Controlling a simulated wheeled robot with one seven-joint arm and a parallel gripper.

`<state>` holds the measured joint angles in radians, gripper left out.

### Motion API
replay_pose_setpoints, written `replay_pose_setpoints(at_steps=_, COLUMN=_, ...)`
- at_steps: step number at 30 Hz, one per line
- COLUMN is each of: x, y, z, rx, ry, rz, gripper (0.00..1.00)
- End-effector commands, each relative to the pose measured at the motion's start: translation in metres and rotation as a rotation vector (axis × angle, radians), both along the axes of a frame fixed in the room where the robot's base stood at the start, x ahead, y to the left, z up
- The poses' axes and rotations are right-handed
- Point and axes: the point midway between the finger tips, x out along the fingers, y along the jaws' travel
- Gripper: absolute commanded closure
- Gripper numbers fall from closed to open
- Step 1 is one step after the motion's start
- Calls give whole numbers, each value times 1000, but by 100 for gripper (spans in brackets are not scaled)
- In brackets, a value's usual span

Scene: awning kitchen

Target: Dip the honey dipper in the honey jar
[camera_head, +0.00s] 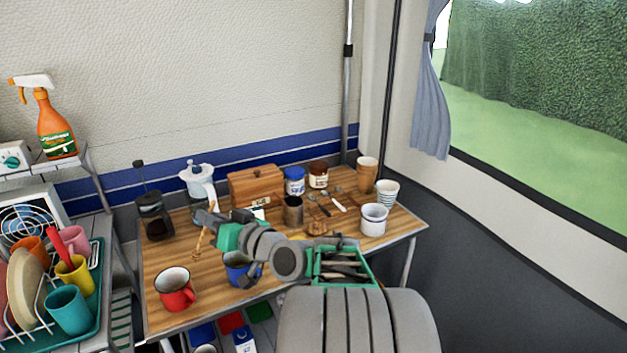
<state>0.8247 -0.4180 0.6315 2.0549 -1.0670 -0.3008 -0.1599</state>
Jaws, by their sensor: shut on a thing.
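My gripper (210,218) is over the left part of the wooden table (215,293), shut on a thin light-wood honey dipper (200,243). The dipper hangs steeply, slightly tilted, with its lower end to the left. It is apart from the jars at the back. A brown jar with a pale label (318,176) stands at the back of the table beside a white jar with a blue lid (294,181). I cannot tell for sure which jar holds honey, or whether the brown one is open. My arm hides part of the table's middle and front.
A red mug (174,291) stands front left and a blue mug (236,268) sits partly behind my arm. Cups and a white mug (374,220) are right.

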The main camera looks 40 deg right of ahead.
Motion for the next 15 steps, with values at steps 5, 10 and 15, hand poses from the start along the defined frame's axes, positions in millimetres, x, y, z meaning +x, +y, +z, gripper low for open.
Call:
replay_pose_setpoints(at_steps=5, x=5, y=-122, z=2, rx=-41, ry=57, rz=-121, gripper=100)
replay_pose_setpoints(at_steps=10, x=-11, y=-219, z=-7, rx=-74, ry=108, rz=-208, gripper=100)
replay_pose_setpoints(at_steps=15, x=-25, y=-265, z=-15, rx=-87, ry=135, rz=-249, gripper=100)
